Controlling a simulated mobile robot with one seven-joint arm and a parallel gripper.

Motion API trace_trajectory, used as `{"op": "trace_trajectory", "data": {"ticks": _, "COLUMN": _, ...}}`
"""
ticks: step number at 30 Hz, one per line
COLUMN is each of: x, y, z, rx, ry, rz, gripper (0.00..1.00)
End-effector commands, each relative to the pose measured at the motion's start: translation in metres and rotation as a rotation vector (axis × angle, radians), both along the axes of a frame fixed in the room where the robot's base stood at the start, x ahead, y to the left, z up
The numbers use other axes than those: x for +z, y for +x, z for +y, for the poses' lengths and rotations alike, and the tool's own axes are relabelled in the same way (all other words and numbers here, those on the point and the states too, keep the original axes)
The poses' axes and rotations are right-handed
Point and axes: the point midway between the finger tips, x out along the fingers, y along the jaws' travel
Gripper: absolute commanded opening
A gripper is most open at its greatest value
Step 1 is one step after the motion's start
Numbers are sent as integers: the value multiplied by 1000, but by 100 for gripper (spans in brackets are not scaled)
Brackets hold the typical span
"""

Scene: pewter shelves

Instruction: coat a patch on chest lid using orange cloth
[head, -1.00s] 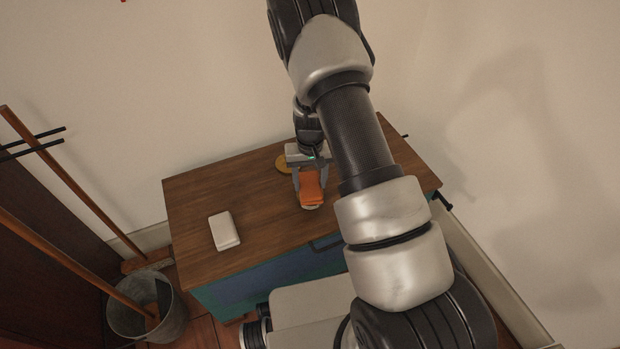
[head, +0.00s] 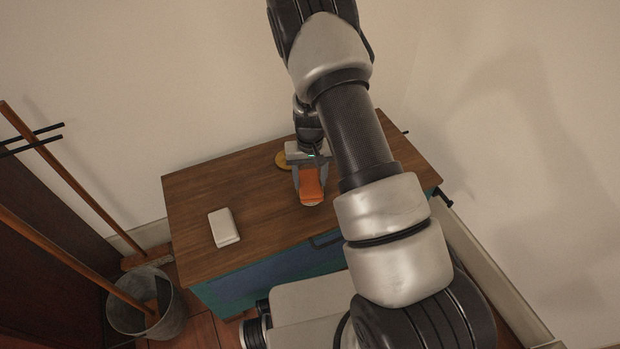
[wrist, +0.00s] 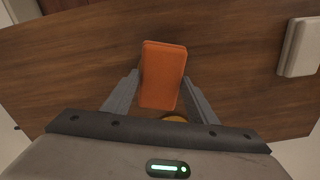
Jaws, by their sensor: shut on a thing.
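The orange cloth (head: 311,186) is a folded block held between the fingers of my gripper (head: 310,182), over the wooden chest lid (head: 205,192). In the wrist view the orange cloth (wrist: 163,75) stands between the two grey fingers of my gripper (wrist: 162,90), with the lid (wrist: 80,65) around it. A pale rim shows just under the cloth's near end in the head view. I cannot tell whether the cloth touches the lid. No distinct patch is clear on the lid.
A white block (head: 223,227) lies on the lid's left part; it also shows in the wrist view (wrist: 300,47). A round yellow thing (head: 283,160) sits behind my gripper. A bucket (head: 145,308) and wooden poles (head: 68,178) stand left of the chest. The lid's left middle is clear.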

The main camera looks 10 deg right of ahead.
Motion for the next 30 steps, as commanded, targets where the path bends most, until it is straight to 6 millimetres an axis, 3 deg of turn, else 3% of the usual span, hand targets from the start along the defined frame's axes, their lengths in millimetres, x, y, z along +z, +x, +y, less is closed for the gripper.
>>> {"op": "trace_trajectory", "data": {"ticks": 30, "x": -9, "y": 0, "z": 0, "rx": 0, "ry": 0, "rz": 0, "gripper": 35}}
